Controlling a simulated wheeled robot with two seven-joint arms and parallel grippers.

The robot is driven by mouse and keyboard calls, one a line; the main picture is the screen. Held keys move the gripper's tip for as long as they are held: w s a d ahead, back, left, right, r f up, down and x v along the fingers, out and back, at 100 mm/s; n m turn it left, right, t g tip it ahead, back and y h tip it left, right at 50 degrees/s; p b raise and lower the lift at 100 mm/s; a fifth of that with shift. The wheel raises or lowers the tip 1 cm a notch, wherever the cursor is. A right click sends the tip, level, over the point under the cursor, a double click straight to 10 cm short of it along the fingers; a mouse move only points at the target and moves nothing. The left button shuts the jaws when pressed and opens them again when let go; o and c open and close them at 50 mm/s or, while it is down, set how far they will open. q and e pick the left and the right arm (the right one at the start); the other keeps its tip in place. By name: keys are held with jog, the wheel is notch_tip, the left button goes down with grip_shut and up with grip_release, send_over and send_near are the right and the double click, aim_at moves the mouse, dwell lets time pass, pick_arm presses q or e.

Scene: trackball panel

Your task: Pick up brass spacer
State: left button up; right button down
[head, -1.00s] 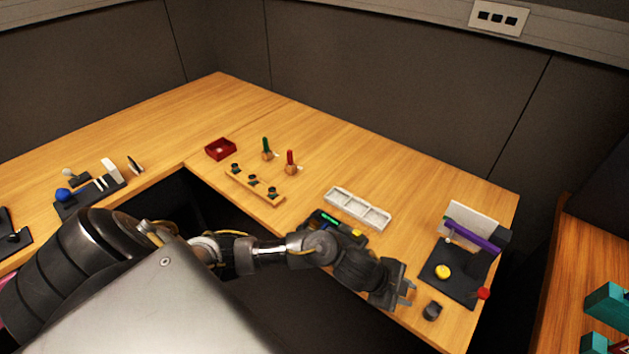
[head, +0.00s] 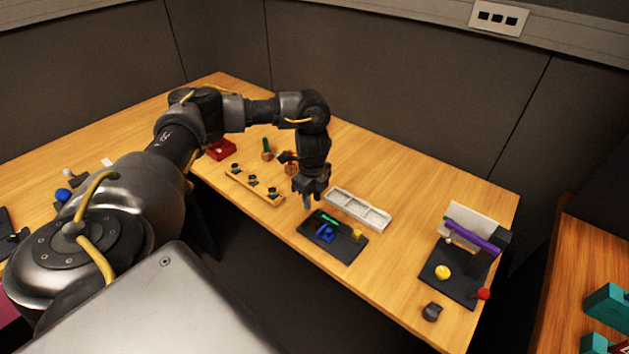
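A small yellow piece (head: 357,234), which looks like the brass spacer, lies toward the right end of a dark tray (head: 340,252). A green stick-like piece (head: 330,219) and a blue piece (head: 325,233) are on the same tray. My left gripper (head: 308,203) points down above the tray's far left edge, to the left of the yellow piece and apart from it. Its fingers overlap in this view, so their opening cannot be made out. I see nothing held in it. My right gripper is out of view.
A white compartment tray (head: 358,208) stands just behind the dark tray. A wooden strip with pegs (head: 255,188) is to the left. A black panel with a yellow ball (head: 442,272) and a purple bar (head: 472,236) is to the right. A dark knob (head: 431,312) sits near the front edge.

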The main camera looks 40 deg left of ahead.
pick_arm(q)
send_over(313, 222)
notch_tip(313, 222, down, 5)
jog(key=shift+a+r+b, duration=0.1)
jog(key=shift+b, duration=0.25)
jog(key=shift+f+p, duration=0.3)
notch_tip(313, 222, down, 4)
jog(key=shift+r+p, duration=0.15)
jog(key=shift+p, duration=0.4)
jog(key=shift+f, duration=0.4)
grip_shut()
